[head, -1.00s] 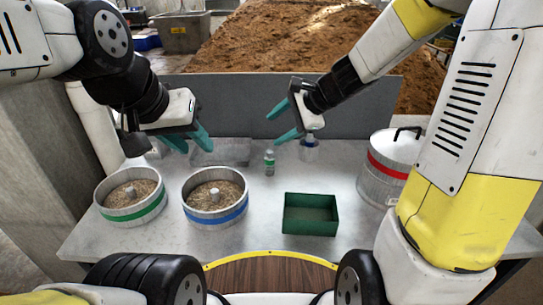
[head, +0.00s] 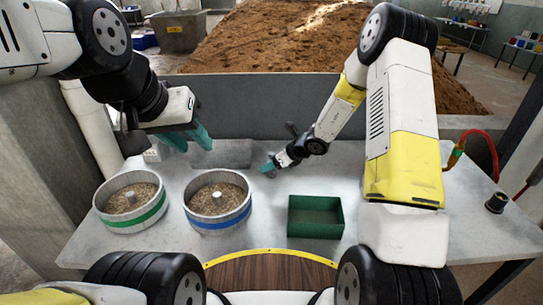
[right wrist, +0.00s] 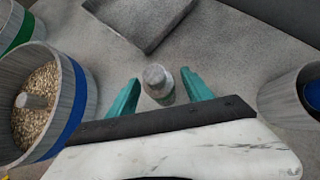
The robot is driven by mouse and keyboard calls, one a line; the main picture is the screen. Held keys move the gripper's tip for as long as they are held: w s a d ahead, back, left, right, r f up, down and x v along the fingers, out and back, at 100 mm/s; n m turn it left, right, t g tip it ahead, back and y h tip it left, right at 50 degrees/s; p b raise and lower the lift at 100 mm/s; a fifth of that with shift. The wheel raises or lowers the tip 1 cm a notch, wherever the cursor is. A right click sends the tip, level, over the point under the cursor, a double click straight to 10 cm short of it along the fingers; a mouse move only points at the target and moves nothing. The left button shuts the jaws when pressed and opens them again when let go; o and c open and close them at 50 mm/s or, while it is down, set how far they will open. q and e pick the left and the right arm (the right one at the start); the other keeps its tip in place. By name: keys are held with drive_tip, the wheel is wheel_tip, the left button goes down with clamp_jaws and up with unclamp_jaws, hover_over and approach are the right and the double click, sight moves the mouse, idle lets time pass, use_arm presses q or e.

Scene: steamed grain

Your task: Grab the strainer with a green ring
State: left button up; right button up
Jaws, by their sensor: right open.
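The strainer with a green ring (head: 134,223) stands on the left of the table in the head view, holding grain around a central stub. Part of its green band shows in the right wrist view (right wrist: 18,30). My left gripper (head: 193,147) is open and empty, above and behind the strainers, apart from the green one. My right gripper (head: 268,166) is low over the middle of the table. In the right wrist view its open teal fingers (right wrist: 160,77) stand on either side of a small grey-topped bottle (right wrist: 157,85); contact cannot be told.
A similar strainer with a blue ring (head: 219,222) stands just right of the green one. A green open box (head: 316,218) sits at front centre. A grey wall (head: 270,108) closes the table's back. My right arm covers much of the right side.

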drive_tip(key=shift+x, duration=1.55)
drive_tip(key=shift+d, duration=0.1)
clamp_jaws()
drive_tip(key=shift+r, duration=0.15)
wheel_tip(320, 180, up, 10)
